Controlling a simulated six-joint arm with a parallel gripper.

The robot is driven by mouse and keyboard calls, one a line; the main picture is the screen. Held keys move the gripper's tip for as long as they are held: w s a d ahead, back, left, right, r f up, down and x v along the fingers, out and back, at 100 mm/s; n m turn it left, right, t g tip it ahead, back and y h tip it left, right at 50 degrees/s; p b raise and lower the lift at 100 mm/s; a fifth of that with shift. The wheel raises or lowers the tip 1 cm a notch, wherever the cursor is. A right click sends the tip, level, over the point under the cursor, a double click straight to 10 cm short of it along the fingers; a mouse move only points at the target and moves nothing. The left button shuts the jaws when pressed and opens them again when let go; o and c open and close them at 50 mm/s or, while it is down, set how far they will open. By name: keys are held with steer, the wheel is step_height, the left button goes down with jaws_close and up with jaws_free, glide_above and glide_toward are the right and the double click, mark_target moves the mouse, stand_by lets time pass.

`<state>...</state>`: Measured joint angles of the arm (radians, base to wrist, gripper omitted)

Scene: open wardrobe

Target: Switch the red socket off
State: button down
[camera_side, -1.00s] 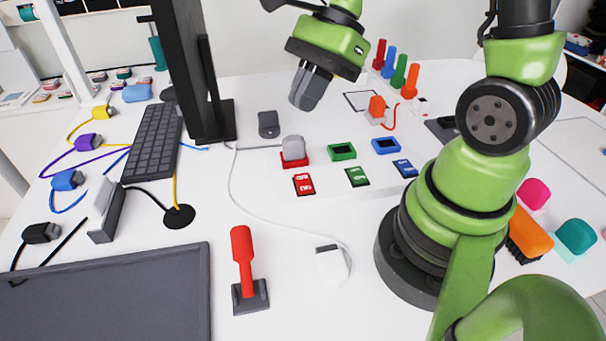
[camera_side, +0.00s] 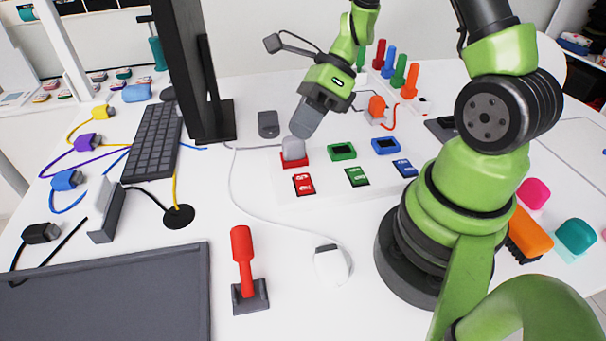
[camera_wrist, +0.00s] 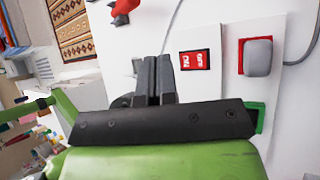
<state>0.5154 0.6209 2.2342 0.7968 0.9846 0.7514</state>
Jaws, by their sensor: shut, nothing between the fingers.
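The red socket (camera_side: 294,161) sits on a white panel with a grey plug (camera_side: 293,147) in it. Its red rocker switch (camera_side: 304,184) lies just in front of it. In the wrist view the switch (camera_wrist: 194,61) shows white lettering, and the grey plug (camera_wrist: 258,56) covers most of the red socket (camera_wrist: 241,57). My gripper (camera_side: 303,130) is shut and empty, just above and behind the plug in the side view. In the wrist view its fingertips (camera_wrist: 154,62) point to the left of the switch.
Green (camera_side: 341,151) and blue (camera_side: 386,146) sockets stand to the right, with green (camera_side: 357,176) and blue (camera_side: 405,168) switches in front. A red lever (camera_side: 243,262) and a white mouse (camera_side: 331,265) stand nearer the front. A grey cable runs left from the plug.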

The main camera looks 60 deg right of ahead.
mark_target(302, 176)
steer(key=shift+w+d+f, duration=0.1)
steer(key=shift+f, duration=1.2)
steer(key=shift+w+d+f, duration=0.1)
steer(key=shift+d+f, duration=0.05)
steer(key=shift+f, duration=1.15)
steer(key=shift+w+d+f, duration=0.1)
steer(key=shift+f, duration=1.2)
steer(key=shift+f, duration=0.15)
steer(key=shift+f, duration=0.25)
steer(key=shift+f, duration=0.3)
steer(key=shift+r, duration=0.1)
steer(key=shift+r, duration=0.6)
steer(key=shift+s+a+r, duration=0.1)
steer(key=shift+s+r, duration=0.05)
steer(key=shift+r, duration=1.1)
steer(key=shift+s+a+r, duration=0.1)
steer(key=shift+r, duration=1.15)
